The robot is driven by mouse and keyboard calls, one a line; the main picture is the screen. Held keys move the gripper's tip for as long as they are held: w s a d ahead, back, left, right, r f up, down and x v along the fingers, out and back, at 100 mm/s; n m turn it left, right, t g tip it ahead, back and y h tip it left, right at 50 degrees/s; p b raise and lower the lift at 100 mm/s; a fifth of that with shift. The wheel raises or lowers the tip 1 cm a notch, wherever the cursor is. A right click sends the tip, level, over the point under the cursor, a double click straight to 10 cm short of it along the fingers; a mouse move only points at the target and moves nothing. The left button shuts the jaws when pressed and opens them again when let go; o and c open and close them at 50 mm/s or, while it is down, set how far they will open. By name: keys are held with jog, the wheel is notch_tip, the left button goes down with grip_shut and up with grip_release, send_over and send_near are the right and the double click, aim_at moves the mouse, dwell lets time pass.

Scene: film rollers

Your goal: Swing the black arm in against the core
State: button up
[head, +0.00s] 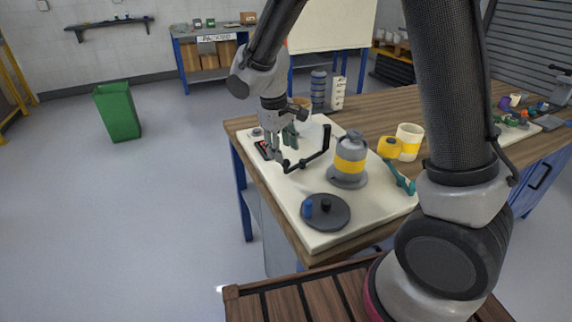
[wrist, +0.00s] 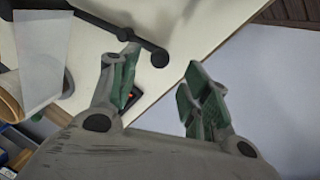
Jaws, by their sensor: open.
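The black arm (head: 311,160) lies over the pale board, left of the core (head: 349,166) and apart from it. The core is a grey cylinder with a yellow band on a round grey base. The black arm has an upright post at its far end and a round knob at its near end. It also shows at the top of the wrist view (wrist: 102,24). My gripper (head: 283,147) points down at the left of the black arm, its green-padded fingers apart and empty. In the wrist view my gripper (wrist: 162,85) is open, with the black arm's knobbed end beyond the fingertips.
A dark disc (head: 334,217) with blue and black pegs is in front. A small dark box (head: 263,150) lies beside my gripper.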

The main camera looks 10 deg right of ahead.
aim_at(285, 160)
jog(key=f, duration=0.4)
jog(key=d+f, duration=0.1)
jog(key=f, duration=0.1)
jog(key=shift+w+d+f, duration=0.1)
jog(key=shift+w+f, duration=0.25)
jog(key=shift+f, duration=0.05)
grip_shut()
